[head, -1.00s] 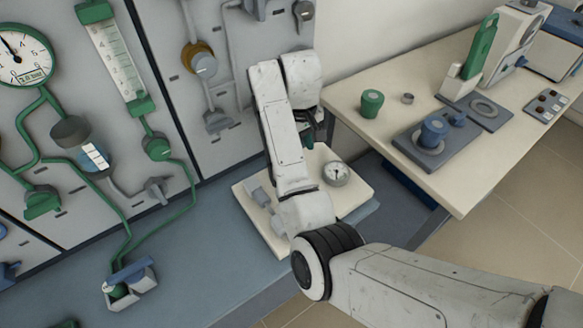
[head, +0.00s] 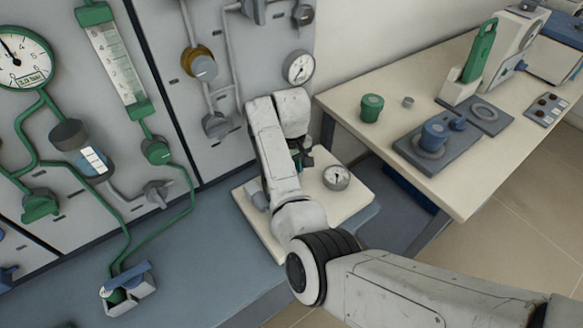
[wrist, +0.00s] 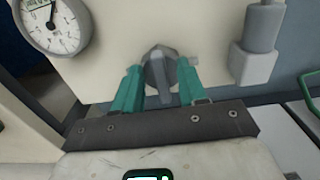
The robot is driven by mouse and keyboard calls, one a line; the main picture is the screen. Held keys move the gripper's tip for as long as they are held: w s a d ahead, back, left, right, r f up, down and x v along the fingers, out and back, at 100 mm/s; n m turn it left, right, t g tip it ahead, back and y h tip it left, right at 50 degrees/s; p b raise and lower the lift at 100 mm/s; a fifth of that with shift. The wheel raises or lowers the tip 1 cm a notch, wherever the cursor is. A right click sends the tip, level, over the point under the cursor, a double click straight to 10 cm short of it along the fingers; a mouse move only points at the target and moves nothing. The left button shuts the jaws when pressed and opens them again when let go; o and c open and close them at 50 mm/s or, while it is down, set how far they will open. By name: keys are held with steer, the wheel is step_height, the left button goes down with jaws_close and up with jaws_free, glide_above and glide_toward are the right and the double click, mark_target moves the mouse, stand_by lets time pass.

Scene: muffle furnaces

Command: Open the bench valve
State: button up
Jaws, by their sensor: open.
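The bench valve (wrist: 160,72) is a grey knob with a bar-like handle, on a cream board (wrist: 206,22) in the wrist view. My gripper (wrist: 158,70) has teal fingers, open, one on each side of the knob. A gap shows around the knob's lower part; whether the fingertips touch the handle I cannot tell. In the head view my gripper (head: 304,158) is mostly behind my arm, over the cream board (head: 350,201), and the valve is hidden.
A round gauge (head: 336,177) sits on the board right of my arm, a grey fitting (head: 258,196) left of it. A panel with green pipes (head: 75,165) stands at left. A cream table (head: 455,185) with a blue-capped device (head: 433,136) stands at right.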

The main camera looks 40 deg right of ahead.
steer(key=shift+f, duration=0.25)
jaws_close()
stand_by(0.3)
